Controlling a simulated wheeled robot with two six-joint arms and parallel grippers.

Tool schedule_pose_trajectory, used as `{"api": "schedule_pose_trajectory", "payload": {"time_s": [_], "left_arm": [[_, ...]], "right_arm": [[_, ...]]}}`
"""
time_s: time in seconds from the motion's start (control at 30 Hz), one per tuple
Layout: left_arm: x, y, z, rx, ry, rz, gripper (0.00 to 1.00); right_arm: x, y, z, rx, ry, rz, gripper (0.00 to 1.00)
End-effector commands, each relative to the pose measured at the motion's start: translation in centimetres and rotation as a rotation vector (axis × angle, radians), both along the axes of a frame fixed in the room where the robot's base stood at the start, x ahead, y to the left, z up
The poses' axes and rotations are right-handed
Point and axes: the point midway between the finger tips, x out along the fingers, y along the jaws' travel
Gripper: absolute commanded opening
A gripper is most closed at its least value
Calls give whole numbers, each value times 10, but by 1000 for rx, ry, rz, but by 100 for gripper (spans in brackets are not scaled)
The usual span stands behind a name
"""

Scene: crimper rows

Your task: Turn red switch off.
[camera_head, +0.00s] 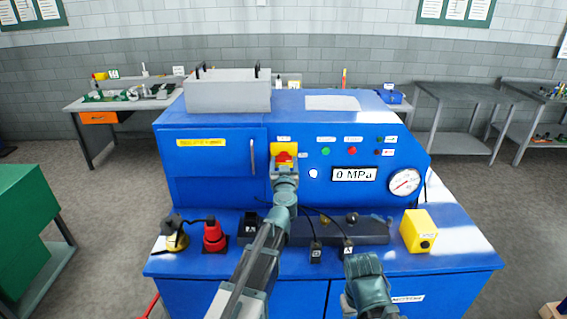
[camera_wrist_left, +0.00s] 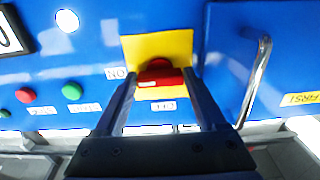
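The red switch (camera_head: 283,157) sits on a yellow plate on the front of the blue machine, left of centre. In the left wrist view the red switch (camera_wrist_left: 160,72) shows as a round knob with a wide red bar across it. My left gripper (camera_head: 284,170) is right in front of it, and in the wrist view its two fingers (camera_wrist_left: 162,82) stand apart, one at each end of the red bar. I cannot tell whether they touch it. My right arm's end (camera_head: 367,285) is low, right of centre; its fingers are not clear.
The blue machine also has green and red buttons, a display (camera_head: 354,175) reading 0 MPa and a round gauge (camera_head: 405,182). On its lower ledge stand a red-bodied part (camera_head: 214,237), a yellow box (camera_head: 419,231) and dark cabled parts. A door handle (camera_head: 252,157) is left of the switch.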

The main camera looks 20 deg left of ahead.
Motion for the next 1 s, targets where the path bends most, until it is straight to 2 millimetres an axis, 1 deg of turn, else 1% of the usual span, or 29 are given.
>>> {"api": "schedule_pose_trajectory", "payload": {"time_s": [0.03,0.3,0.53,0.67,0.87,1.0], "left_arm": [[0,0,0,0,0,0,62],[0,0,0,0,0,0,14],[0,0,0,-23,-7,0,14],[0,0,0,-76,-23,0,14],[0,0,0,-220,-64,0,14],[0,0,0,-348,-101,0,14]], "right_arm": [[0,0,0,0,0,0,50],[0,0,0,0,0,0,50],[0,0,0,0,0,0,50],[0,0,0,0,0,0,50],[0,0,0,0,0,0,50],[0,0,0,0,0,0,50]]}}
